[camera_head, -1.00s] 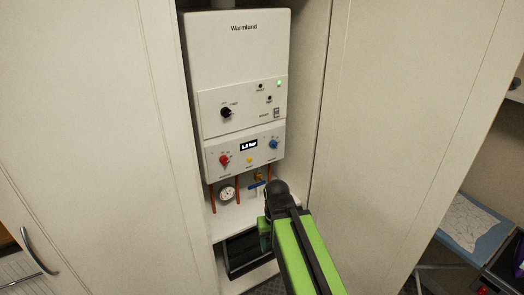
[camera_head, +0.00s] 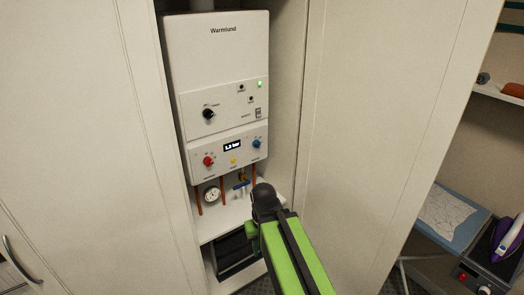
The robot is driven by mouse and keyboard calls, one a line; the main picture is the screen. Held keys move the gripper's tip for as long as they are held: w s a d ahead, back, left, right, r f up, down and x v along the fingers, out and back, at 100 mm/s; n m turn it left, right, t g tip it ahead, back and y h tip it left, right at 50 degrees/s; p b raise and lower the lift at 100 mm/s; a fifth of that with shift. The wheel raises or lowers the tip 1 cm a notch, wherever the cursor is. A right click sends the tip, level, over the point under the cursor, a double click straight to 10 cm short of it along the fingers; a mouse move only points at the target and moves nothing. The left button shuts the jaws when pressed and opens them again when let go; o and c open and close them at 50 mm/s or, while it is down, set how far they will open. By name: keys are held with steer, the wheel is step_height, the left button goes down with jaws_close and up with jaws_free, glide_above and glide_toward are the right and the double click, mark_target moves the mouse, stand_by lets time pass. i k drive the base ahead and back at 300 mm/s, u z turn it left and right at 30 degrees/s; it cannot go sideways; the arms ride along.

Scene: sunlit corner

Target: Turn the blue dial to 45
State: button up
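The blue dial (camera_head: 256,143) is on the right of the lower panel of the white Warmlund boiler (camera_head: 218,48). Its pointer and the numbers around it are too small to read. A red dial (camera_head: 208,161) is on the left of the same panel, with a small display reading about 1.5 bar (camera_head: 232,146) and a yellow button (camera_head: 234,161) between them. My green and black arm reaches up from the bottom, its dark end below and right of the blue dial and apart from it in the picture. The gripper's fingers cannot be made out.
The boiler sits in an open cupboard between a left door (camera_head: 85,130) and a right door (camera_head: 385,120). Below it are copper pipes, a pressure gauge (camera_head: 211,195) and a blue valve handle (camera_head: 240,185). An ironing board (camera_head: 450,216) and a purple iron (camera_head: 507,236) stand at the right.

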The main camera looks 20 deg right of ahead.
mark_target(257, 143)
steer(key=z, duration=0.1)
steer(key=k, duration=0.4)
steer(key=u, duration=0.8)
steer(key=i, duration=0.7)
steer(key=u, duration=0.05)
